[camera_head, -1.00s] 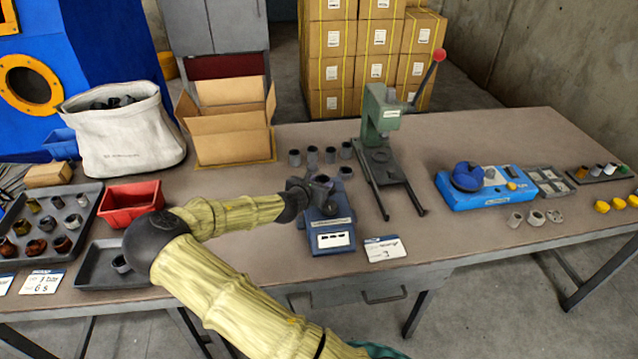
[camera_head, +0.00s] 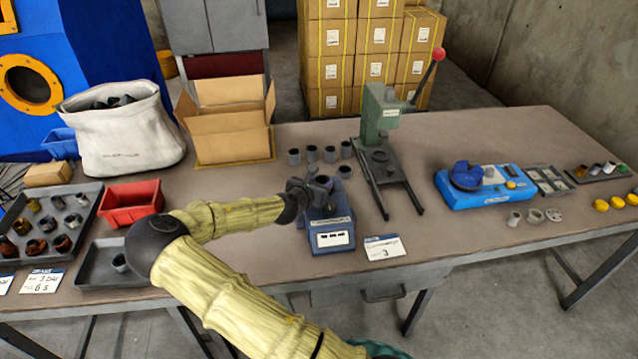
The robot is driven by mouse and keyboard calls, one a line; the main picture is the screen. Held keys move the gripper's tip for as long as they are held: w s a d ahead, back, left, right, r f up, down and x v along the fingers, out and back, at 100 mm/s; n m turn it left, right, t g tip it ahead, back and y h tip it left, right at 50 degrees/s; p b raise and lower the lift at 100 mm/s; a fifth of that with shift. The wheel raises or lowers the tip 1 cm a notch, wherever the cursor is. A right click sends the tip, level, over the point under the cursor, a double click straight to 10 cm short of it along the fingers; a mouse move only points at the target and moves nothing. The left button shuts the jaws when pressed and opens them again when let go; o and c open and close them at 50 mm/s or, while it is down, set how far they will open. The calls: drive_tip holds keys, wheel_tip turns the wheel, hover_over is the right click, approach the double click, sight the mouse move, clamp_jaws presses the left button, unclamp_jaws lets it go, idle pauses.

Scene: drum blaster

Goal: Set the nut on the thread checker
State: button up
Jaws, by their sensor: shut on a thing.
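The thread checker appears to be the small blue device (camera_head: 331,237) with a white label on its front, in the middle of the table. My gripper (camera_head: 314,186) is over the back part of this device, shut on a dark grey nut (camera_head: 322,181). The nut is small in the view, and the gripper and wrist partly hide it and the top of the device. I cannot tell whether the nut touches the device.
Several grey nuts (camera_head: 311,154) stand just behind the device. A green press (camera_head: 381,125) with a red-knobbed lever stands to the right. A card marked 3 (camera_head: 385,248) lies at front right. A red bin (camera_head: 131,203) and cardboard box (camera_head: 232,145) are left.

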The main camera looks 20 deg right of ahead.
drive_tip(key=shift+f, duration=0.25)
drive_tip(key=o, duration=0.8)
drive_tip(key=shift+o, duration=0.2)
drive_tip(key=p+v, duration=0.5)
drive_tip(key=v, duration=0.6)
drive_tip(key=shift+p, duration=0.3)
idle(0.6)
